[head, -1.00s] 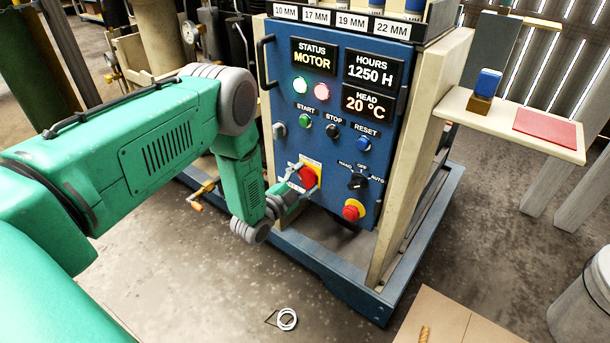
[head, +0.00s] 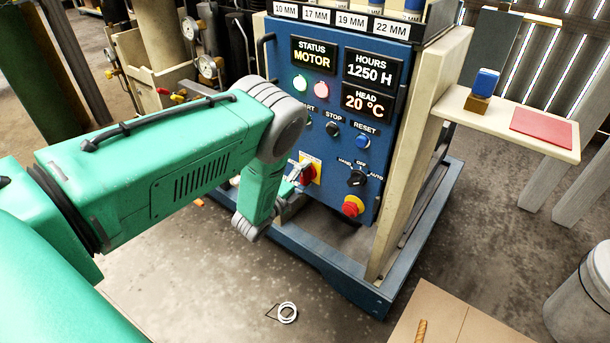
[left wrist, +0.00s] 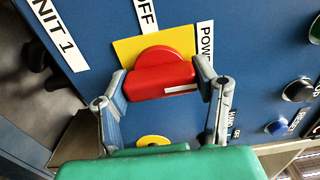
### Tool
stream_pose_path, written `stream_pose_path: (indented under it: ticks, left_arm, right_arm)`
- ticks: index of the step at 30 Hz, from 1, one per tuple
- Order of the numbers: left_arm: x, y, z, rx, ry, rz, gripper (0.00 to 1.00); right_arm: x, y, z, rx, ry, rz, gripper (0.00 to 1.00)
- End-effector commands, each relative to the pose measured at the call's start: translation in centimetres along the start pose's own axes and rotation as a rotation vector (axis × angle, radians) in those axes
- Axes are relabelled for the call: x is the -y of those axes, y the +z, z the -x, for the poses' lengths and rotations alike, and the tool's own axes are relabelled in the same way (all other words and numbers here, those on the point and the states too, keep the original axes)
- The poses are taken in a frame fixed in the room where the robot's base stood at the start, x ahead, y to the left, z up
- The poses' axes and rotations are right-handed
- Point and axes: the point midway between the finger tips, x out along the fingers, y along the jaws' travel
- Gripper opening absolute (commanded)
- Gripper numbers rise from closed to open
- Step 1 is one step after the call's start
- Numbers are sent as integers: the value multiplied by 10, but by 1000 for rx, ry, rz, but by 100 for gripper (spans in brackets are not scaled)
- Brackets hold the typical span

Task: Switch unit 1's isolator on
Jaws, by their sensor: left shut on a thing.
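Unit 1's isolator is a red rotary handle (head: 309,173) on a yellow plate, low on the left of the blue compressor panel. In the left wrist view, the red handle (left wrist: 160,80) lies across the picture on its yellow plate (left wrist: 128,48), with "OFF", "UNIT 1" and a partly hidden "POW..." label around it. A white mark shows near the handle's right end. My left gripper (left wrist: 163,80) is shut on the handle, one finger at each end. In the head view my left gripper (head: 298,173) is partly hidden by its own wrist. My right gripper is not in view.
The selector switch (head: 356,178) and the red emergency stop button (head: 353,206) sit right of the isolator. The blue reset button (head: 363,142) is above them. My left arm covers the panel's left edge and part of the start button. A wooden side shelf (head: 480,122) juts out right.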

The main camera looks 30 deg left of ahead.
Motion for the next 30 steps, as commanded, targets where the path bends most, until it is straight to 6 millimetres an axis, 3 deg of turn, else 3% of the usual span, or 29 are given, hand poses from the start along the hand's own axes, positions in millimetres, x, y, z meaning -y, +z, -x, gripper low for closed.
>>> stream_pose_path:
  ticks: [15,16,17,26,30]
  left_arm:
    - [-6,-2,3,-4,15,-16,25]
    - [-6,-2,3,-4,15,-16,65]
    - [-6,-2,3,-4,15,-16,75]
    - [-2,-1,3,-2,7,-16,76]
    - [-3,-1,16,-1,8,-16,76]
  right_arm:
    - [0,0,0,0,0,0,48]
    - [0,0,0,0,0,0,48]
    - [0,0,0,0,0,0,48]
    - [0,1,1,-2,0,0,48]
    - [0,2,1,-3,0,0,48]
